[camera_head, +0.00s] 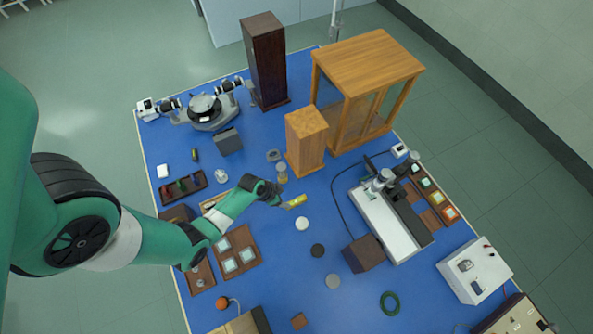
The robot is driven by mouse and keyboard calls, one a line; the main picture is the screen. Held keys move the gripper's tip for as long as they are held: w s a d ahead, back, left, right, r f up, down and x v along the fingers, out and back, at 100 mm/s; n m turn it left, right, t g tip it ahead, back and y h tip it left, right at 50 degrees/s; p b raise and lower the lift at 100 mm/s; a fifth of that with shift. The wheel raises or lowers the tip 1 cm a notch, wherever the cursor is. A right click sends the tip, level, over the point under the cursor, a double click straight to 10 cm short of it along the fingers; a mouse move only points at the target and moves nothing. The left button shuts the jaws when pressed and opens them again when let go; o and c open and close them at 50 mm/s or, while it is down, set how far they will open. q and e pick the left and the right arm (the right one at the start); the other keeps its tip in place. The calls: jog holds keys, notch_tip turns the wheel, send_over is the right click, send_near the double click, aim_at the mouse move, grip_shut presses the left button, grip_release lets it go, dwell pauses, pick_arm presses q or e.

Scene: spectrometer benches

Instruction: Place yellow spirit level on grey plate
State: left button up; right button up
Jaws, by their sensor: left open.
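A small yellow spirit level (298,200) lies on the blue table near the middle. My left gripper (285,204) reaches in from the left, with its fingertips right beside the level's left end. It is open; I cannot tell whether a finger touches the level. A grey plate (333,281), small and round, lies flat and bare farther toward the front. My right gripper is not in view.
A white disc (302,223) and a black disc (318,250) lie between the level and the grey plate. A wooden block tower (306,140) stands behind the level. A brown box (364,254) stands right of the discs. A green ring (390,303) lies at the front right.

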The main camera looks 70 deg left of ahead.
pick_arm(q)
jog(key=b, duration=0.5)
send_over(295, 201)
jog(key=s, duration=0.3)
jog(key=f, duration=0.5)
jog(key=shift+d+f, duration=0.2)
jog(key=shift+f, duration=0.15)
jog(key=shift+w, duration=0.15)
jog(key=b+x, duration=0.1)
jog(key=x, duration=0.1)
jog(key=b+x, duration=0.2)
jog(key=x, duration=0.1)
jog(key=shift+w, duration=0.25)
jog(key=shift+r, duration=0.1)
jog(key=shift+f+b, duration=0.25)
jog(key=shift+b, duration=0.15)
grip_shut()
